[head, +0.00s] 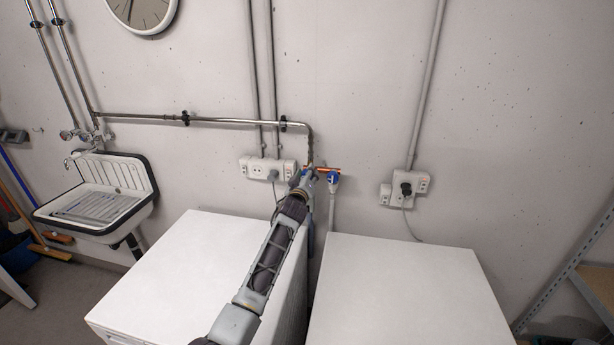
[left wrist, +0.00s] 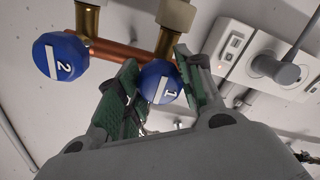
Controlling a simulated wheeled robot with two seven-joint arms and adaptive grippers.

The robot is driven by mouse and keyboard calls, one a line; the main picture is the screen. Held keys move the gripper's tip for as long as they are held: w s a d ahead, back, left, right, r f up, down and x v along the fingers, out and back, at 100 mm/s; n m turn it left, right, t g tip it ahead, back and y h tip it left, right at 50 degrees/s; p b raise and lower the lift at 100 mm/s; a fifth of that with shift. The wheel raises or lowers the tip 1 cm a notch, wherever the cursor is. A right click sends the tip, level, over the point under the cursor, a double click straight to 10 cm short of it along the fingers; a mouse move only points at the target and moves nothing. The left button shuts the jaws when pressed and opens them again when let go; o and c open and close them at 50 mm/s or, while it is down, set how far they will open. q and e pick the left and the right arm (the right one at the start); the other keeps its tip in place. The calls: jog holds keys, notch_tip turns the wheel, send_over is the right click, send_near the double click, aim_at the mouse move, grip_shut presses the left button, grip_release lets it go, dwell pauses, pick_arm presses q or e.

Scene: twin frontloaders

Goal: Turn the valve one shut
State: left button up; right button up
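Valve one (left wrist: 160,82) is a blue knob marked 1 with a white bar, below a brass fitting in the left wrist view. My left gripper (left wrist: 158,68) has one finger on each side of this knob, very close to it. I cannot tell whether the fingers press on it. In the head view my left gripper (head: 308,178) reaches the pipe end above the gap between two white machines and hides valve one. Valve two (left wrist: 60,60), a blue knob marked 2, stands apart from the fingers; it also shows in the head view (head: 333,178). My right gripper is out of view.
A left white machine (head: 165,275) lies under my arm, and a right white machine (head: 400,285) stands beside it. A wall socket with a plug (left wrist: 270,65) is close to the gripper. A copper pipe (left wrist: 120,50) runs behind the knobs. A sink (head: 100,195) is at left.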

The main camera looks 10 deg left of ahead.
pick_arm(q)
jog(key=shift+c, duration=1.2)
jog(key=shift+m, duration=0.5)
jog(key=m, duration=1.6)
jog(key=shift+d+m+p, duration=0.1)
jog(key=shift+m+p, duration=0.25)
jog(key=shift+m, duration=0.05)
